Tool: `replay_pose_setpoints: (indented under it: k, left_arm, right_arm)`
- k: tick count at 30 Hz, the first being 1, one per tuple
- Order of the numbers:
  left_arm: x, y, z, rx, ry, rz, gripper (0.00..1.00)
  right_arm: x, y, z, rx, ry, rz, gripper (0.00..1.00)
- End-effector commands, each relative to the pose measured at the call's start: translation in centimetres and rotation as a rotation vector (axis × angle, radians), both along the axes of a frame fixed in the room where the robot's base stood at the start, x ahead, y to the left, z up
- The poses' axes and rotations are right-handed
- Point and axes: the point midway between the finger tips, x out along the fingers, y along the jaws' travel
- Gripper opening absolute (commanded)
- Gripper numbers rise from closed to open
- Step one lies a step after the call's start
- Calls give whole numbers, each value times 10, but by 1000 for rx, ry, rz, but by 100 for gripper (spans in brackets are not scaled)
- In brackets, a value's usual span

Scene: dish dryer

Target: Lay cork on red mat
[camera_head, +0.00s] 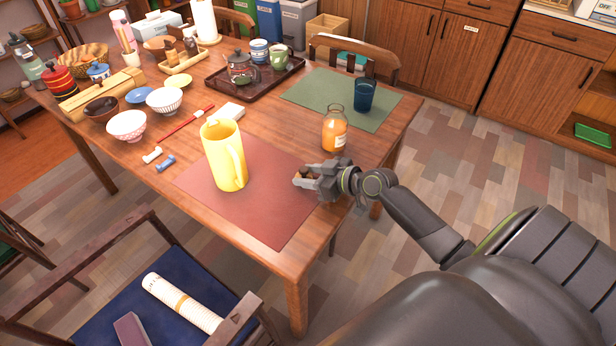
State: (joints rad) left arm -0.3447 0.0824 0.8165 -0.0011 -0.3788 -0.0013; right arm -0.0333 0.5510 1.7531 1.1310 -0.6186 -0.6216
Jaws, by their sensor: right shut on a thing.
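The red mat (276,215) lies flat at the near edge of the wooden table. My right gripper (305,177) comes in from the right and is at the mat's right edge. It is shut on the cork (302,174), a small brown piece mostly hidden by the fingers. I cannot tell whether the cork touches the mat or is just above it. My left gripper is not in view.
A yellow pitcher (222,160) stands on the mat's left part. An open glass bottle of orange liquid (334,130) stands just behind my right gripper. A green mat (310,92) with a dark blue cup (365,95) lies behind. The red mat's front part is clear.

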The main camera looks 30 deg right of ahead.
Motion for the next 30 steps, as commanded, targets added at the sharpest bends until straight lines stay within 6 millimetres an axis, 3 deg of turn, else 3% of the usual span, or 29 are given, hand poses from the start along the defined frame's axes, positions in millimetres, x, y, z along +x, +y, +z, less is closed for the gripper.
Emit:
replay_pose_setpoints:
  k: [11, 12, 16, 28, 30]
  left_arm:
    - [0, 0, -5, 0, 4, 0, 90]
    - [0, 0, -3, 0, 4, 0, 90]
    - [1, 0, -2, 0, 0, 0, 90]
    - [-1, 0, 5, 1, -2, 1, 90]
    - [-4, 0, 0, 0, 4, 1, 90]
  right_arm:
    - [0, 0, -6, -1, 0, 0, 18]
    - [0, 0, -4, -1, 0, 0, 43]
    - [0, 0, -4, -1, 0, 0, 60]
    - [0, 0, 2, -1, 0, 0, 61]
    - [-10, -6, 2, -5, 2, 1, 61]
